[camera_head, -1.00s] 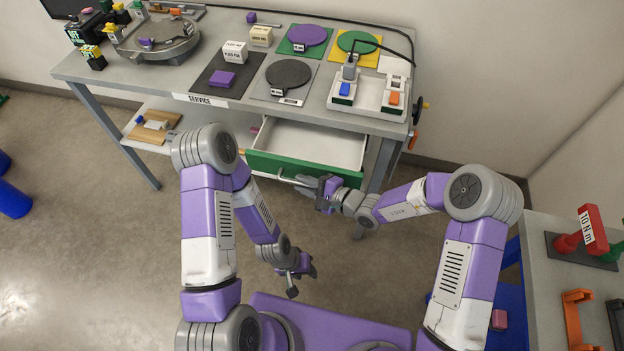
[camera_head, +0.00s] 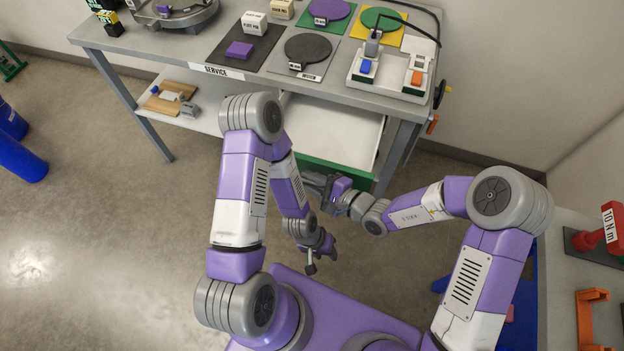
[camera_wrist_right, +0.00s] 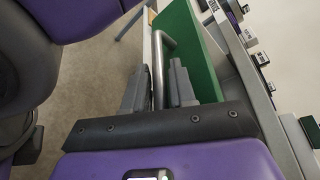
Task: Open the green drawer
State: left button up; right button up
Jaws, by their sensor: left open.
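The green drawer (camera_head: 335,130) is pulled well out from under the bench; its white inside looks empty. Its green front also shows in the right wrist view (camera_wrist_right: 196,50). My right gripper (camera_head: 322,187) is at the front of the drawer. In the right wrist view its two grey fingers lie on either side of the metal bar handle (camera_wrist_right: 158,62), closed on it with little gap. My left gripper (camera_head: 321,257) is open and empty, low in front of the drawer and apart from it. The left arm hides the drawer's left part in the head view.
The service bench (camera_head: 225,72) carries plates, labelled blocks and a switch box (camera_head: 390,75). A lower shelf (camera_head: 205,115) holds a wooden board. Another table (camera_head: 565,275) stands at the right. Floor is free at the left, near blue cylinders (camera_head: 20,160).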

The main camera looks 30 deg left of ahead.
jog(key=p+v, duration=0.1)
jog(key=v, duration=0.6)
jog(key=shift+d+p, duration=0.3)
jog(key=shift+s, duration=0.1)
